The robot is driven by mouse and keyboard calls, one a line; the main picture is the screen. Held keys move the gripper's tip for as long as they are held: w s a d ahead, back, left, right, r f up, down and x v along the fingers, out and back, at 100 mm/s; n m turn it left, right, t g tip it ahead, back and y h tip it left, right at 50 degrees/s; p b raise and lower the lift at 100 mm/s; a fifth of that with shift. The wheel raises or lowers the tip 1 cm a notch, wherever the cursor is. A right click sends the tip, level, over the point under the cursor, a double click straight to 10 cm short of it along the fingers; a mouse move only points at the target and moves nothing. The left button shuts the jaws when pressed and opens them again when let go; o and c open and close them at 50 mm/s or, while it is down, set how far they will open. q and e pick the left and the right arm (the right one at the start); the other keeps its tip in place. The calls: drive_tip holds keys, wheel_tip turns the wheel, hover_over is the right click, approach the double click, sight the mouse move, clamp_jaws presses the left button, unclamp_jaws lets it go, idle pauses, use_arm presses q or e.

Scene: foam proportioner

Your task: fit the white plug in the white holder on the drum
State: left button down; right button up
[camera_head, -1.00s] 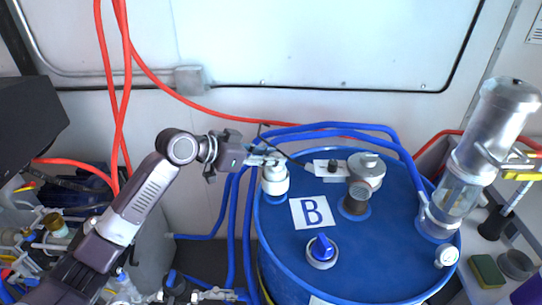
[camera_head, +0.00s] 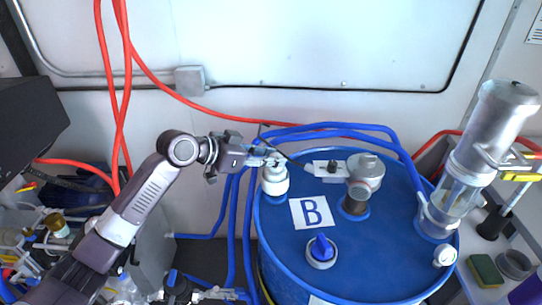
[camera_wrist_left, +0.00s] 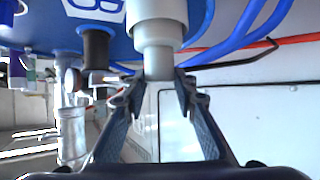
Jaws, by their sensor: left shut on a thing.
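The white holder (camera_head: 274,185) stands upright on the left rear edge of the blue drum (camera_head: 375,245). The white plug (camera_head: 270,164) is at the holder's top. My left gripper (camera_head: 268,156) comes in from the left, shut on the plug. In the left wrist view, where the drum shows at the top, the plug (camera_wrist_left: 158,62) is between the fingertips (camera_wrist_left: 157,88) and in line with the wider holder (camera_wrist_left: 157,14). They appear to meet, but I cannot tell how deep the plug sits. My right gripper is not in view.
The drum top also bears a "B" label (camera_head: 312,212), a blue-topped cap (camera_head: 321,250), a grey fitting (camera_head: 364,172) and a clear cylinder (camera_head: 460,190). Blue hoses (camera_head: 330,127) run just behind the holder. A thin dark rod passes close to the gripper. The wall lies behind.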

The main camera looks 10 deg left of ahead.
use_arm(q)
drive_tip(key=shift+f+b, duration=0.3)
drive_tip(key=shift+f, duration=0.2)
drive_tip(key=c, duration=1.8)
unclamp_jaws()
drive_tip(key=shift+c, duration=0.2)
drive_tip(key=shift+p+v, duration=0.65)
drive_tip(key=shift+v, duration=0.65)
drive_tip(key=p+v, duration=0.2)
drive_tip(key=v, duration=0.6)
drive_tip(key=shift+s+a, duration=0.15)
drive_tip(key=shift+a, duration=0.05)
